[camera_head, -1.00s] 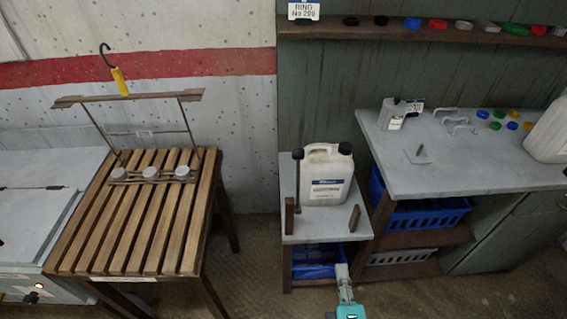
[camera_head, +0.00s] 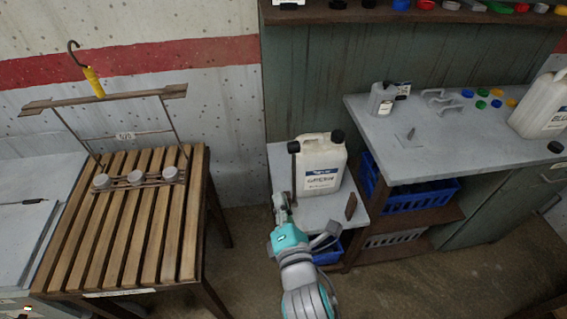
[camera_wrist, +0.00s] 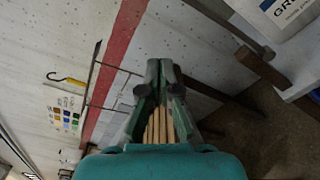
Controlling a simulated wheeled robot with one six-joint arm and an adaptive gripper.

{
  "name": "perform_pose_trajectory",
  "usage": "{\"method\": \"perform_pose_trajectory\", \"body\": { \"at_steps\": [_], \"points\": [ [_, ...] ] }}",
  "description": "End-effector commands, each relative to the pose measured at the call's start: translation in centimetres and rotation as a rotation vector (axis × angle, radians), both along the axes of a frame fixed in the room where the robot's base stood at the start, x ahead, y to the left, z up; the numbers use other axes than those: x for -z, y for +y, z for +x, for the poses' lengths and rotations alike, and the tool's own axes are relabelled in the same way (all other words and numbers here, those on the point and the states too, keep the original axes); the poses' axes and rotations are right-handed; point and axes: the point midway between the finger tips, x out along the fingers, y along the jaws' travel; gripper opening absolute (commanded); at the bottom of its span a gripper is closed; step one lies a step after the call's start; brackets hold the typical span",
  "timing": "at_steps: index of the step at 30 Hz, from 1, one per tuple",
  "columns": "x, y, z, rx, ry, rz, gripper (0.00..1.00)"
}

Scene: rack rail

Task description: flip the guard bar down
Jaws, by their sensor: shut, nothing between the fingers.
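The guard bar (camera_head: 294,172) looks like the dark, thin upright bar with a black knob on top, at the left front of a small grey stand (camera_head: 322,208). It stands beside a white jerrycan (camera_head: 321,168). A short brown post (camera_head: 351,207) stands at the stand's right front. In the wrist view the bar (camera_wrist: 226,22) runs to a brown block at the upper right. My gripper (camera_head: 281,203) is shut and empty near the stand's left front edge. Its fingers also show in the wrist view (camera_wrist: 160,68), apart from the bar there. My arm hides part of the stand.
A slatted wooden table (camera_head: 130,225) with a raised rail and three pale round pieces is at left. A yellow-handled hook (camera_head: 93,80) is above it. A grey bench (camera_head: 450,148) with blue crates (camera_head: 415,197) below is at right. Floor shows between the tables.

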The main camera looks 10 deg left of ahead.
Motion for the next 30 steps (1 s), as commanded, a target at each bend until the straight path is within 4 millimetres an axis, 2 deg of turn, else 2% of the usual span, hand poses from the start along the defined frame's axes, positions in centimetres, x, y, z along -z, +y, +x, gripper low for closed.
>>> {"method": "perform_pose_trajectory", "body": {
  "at_steps": [4,8,21,24,30],
  "points": [
    [0.1,0.2,0.8,0.001,-0.001,0.0,0.0],
    [0.1,0.8,2.4,0.001,0.0,0.002,0.0],
    [0.3,3.4,9.8,0.002,0.0,0.002,0.0],
    [-0.6,1.9,10.5,0.005,-0.001,0.002,0.0],
    [-1.4,0.8,11.3,0.002,0.0,0.002,0.0]
  ]
}}
